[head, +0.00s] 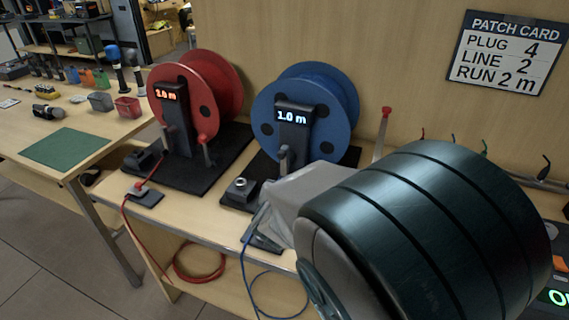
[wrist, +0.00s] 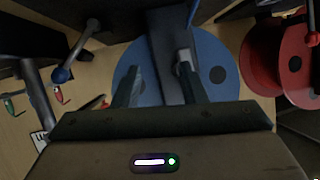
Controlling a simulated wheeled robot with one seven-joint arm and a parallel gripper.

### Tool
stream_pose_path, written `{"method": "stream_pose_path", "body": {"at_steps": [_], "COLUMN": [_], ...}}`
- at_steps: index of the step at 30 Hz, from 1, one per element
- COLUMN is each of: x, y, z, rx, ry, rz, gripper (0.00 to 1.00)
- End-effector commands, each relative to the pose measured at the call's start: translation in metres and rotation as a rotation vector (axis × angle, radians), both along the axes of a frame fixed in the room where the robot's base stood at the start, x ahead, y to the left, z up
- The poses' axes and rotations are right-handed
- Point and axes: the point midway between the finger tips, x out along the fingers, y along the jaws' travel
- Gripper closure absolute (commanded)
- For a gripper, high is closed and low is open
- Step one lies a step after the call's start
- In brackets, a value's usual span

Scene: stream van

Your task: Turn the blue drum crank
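The blue drum (head: 343,88) stands upright on a dark base, its display (head: 292,116) reading 1.0 m. My arm hides the fingers there. In the wrist view my gripper (wrist: 159,80) has its two fingers apart, in front of the blue drum (wrist: 208,58) and its dark upright. A pale piece (wrist: 183,60) shows at the right finger; I cannot tell if it is the crank or touches the finger.
A red-topped lever (head: 384,125) stands to the right of the blue drum. Red and blue cables hang off the bench front. A patch card (head: 508,52) is on the wall.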

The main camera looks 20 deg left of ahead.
Motion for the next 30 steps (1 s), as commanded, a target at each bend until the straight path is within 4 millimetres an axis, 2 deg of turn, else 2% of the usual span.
{"method": "stream_pose_path", "body": {"at_steps": [1, 6, 12, 17, 20, 23, 30], "x": [-0.007, -0.03, -0.056, -0.063, -0.055, -0.039, 0.013], "y": [0.013, 0.036, 0.049, 0.051, 0.05, 0.049, 0.045], "z": [-0.005, 0.004, 0.018, 0.024, 0.024, 0.023, 0.023], "rx": [-0.029, -0.098, -0.141, -0.148, -0.151, -0.151, -0.152], "ry": [-0.052, -0.236, -0.386, -0.429, -0.433, -0.433, -0.433], "rz": [-0.009, -0.081, -0.143, -0.164, -0.168, -0.169, -0.168], "gripper": [0.62, 0.62, 0.62, 0.62, 0.62, 0.62, 0.62]}}
